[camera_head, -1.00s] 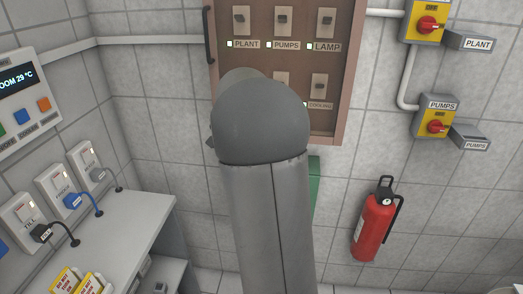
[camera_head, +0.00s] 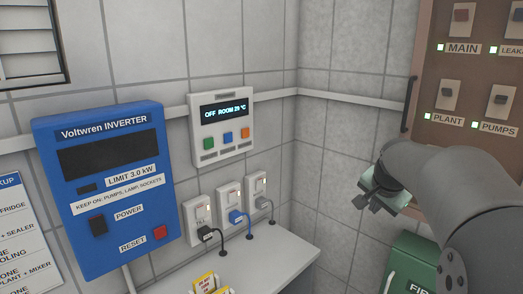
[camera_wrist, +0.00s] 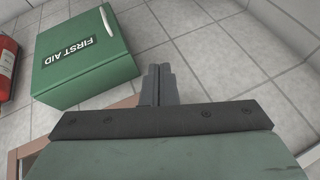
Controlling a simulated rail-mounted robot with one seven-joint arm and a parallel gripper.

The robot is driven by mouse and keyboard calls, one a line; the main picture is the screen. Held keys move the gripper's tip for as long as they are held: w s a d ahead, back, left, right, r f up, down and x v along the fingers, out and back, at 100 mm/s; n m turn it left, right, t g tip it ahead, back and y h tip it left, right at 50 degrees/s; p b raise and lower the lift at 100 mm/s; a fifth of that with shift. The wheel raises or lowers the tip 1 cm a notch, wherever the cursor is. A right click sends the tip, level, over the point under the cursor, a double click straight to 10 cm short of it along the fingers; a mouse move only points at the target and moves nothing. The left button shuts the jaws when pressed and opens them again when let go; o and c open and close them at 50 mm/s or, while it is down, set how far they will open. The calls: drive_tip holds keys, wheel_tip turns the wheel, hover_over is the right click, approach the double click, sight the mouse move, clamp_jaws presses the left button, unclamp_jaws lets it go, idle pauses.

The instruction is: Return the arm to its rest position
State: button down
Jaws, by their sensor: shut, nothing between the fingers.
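My gripper (camera_head: 368,203) shows at the right of the head view, at the end of my grey arm, in front of the tiled wall and to the left of the brown switch panel. In the wrist view my gripper (camera_wrist: 157,72) has its two fingers together with nothing between them. It points down past a green first aid box toward the tiled floor. My gripper appears apart from the things around it.
The brown switch panel (camera_head: 413,112) and green first aid box (camera_head: 412,250) are close to my arm. A blue inverter (camera_head: 108,240), a controller (camera_head: 222,153) and plugged sockets are left, above a grey counter (camera_head: 290,250). A red extinguisher (camera_wrist: 7,65) shows in the wrist view.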

drive_tip(key=s+a+f+n+g, duration=0.1)
drive_tip(key=s+a+f+n, duration=0.3)
drive_tip(key=s, duration=0.5)
drive_tip(key=s+a+f+n+g+y, duration=0.1)
drive_tip(key=s+a+f, duration=0.4)
drive_tip(key=s, duration=0.5)
drive_tip(key=s+a+f+n+g, duration=0.3)
drive_tip(key=s+a+f+n, duration=0.2)
drive_tip(key=s+a, duration=0.3)
drive_tip(key=shift+s+a+f+n+y, duration=0.15)
drive_tip(key=shift+s+f+n+y, duration=0.2)
drive_tip(key=shift+s+n, duration=0.45)
